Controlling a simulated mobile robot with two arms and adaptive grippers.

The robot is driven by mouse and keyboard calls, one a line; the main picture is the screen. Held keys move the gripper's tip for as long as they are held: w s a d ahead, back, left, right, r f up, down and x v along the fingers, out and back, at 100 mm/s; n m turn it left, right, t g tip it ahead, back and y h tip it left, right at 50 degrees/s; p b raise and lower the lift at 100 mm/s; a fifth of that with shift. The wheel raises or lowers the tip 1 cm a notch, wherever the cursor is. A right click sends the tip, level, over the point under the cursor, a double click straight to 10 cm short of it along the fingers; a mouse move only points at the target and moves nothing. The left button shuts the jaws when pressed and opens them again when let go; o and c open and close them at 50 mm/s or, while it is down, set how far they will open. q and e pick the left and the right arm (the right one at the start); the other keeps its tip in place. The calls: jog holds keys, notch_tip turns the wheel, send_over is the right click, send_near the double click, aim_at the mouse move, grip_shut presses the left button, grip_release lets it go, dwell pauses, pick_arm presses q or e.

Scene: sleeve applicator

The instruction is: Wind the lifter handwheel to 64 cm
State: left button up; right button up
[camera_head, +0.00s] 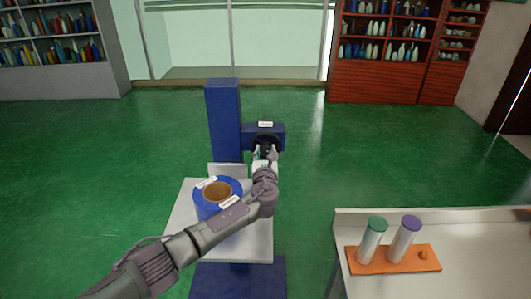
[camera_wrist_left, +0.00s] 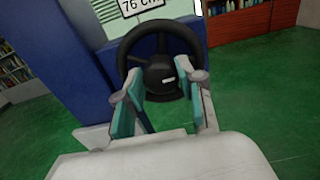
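The lifter has a blue column (camera_head: 223,120) with a blue box (camera_head: 275,131) on its right side. A black handwheel (camera_wrist_left: 133,43) with a thick hub (camera_wrist_left: 161,70) faces me in the left wrist view. A sign (camera_wrist_left: 140,5) above it reads 76 cm, partly cut off at the top. My left gripper (camera_head: 265,153) is in front of the handwheel. In the wrist view its teal-padded fingers (camera_wrist_left: 160,88) are apart, one on each side of the hub. I cannot tell whether they touch it. My right gripper is out of view.
A blue roll (camera_head: 205,205) with a brown core stands on the lifter's pale platform (camera_head: 250,250). At right, a table (camera_head: 480,250) holds an orange stand (camera_head: 420,262) with two capped tubes. Green floor is free around the lifter; shelves stand at the back.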

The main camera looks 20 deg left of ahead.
pick_arm(q)
jog(key=shift+c, duration=1.4)
jog(key=shift+f+n, duration=0.1)
jog(key=shift+n, duration=0.2)
jog(key=n+b, duration=0.2)
jog(key=n, duration=0.1)
jog(key=shift+f, duration=0.1)
jog(key=shift+n+b, duration=0.95)
jog(key=shift+n, duration=0.65)
jog(key=o, duration=1.1)
jog(key=shift+a, duration=0.1)
jog(key=shift+o, duration=0.2)
